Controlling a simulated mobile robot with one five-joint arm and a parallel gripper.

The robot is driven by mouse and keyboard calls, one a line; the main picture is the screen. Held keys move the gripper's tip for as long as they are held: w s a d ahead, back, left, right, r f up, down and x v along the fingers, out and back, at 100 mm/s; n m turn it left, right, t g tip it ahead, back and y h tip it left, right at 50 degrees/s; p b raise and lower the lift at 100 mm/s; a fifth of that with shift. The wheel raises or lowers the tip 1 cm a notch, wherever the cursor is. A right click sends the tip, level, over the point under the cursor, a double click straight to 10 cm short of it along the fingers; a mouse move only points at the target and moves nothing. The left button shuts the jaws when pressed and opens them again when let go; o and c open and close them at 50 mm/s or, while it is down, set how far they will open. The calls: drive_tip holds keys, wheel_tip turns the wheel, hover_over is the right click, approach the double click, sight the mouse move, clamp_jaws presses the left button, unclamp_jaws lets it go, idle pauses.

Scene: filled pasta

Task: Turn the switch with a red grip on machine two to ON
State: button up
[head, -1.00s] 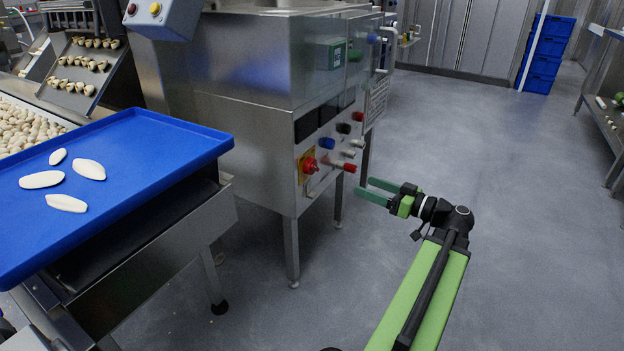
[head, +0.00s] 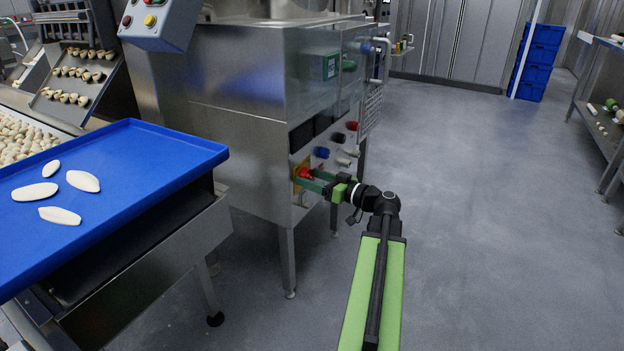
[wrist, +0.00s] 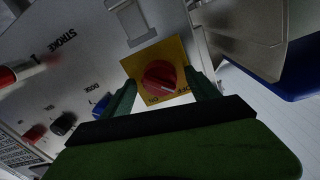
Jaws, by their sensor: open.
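The red-grip switch (head: 305,173) sits on a yellow plate low on the front panel of the steel machine (head: 240,120). In the wrist view, the switch (wrist: 158,76) is a round red knob, with ON and OFF printed on the yellow plate (wrist: 140,64) along its near edge. A pale mark on the knob seems to lie toward OFF, but the dim picture leaves this unsure. My gripper (head: 312,180) is open at the panel, one green finger on each side of the knob in the wrist view (wrist: 160,80). I cannot tell whether the fingers touch it.
Blue (head: 321,152), black (head: 337,138) and red (head: 351,126) controls sit beside the switch. A blue tray (head: 150,150) with white pieces stands at the left. Blue crates (head: 536,60) and a shelf (head: 600,120) stand at the right. The floor between is clear.

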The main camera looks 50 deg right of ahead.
drive_tip(key=c, duration=1.4)
drive_tip(key=shift+o, duration=0.2)
drive_tip(key=shift+m, duration=0.3)
drive_tip(key=m, duration=0.4)
drive_tip(key=shift+r+p, duration=0.1)
drive_tip(key=shift+p, duration=0.25)
drive_tip(key=m, duration=0.4)
drive_tip(key=shift+d+m+g, duration=0.1)
drive_tip(key=shift+m+g, duration=0.2)
drive_tip(key=shift+g, duration=0.1)
drive_tip(key=m, duration=0.4)
drive_tip(key=shift+p, duration=0.4)
drive_tip(key=shift+m+y, duration=0.5)
drive_tip(key=shift+m, duration=1.7)
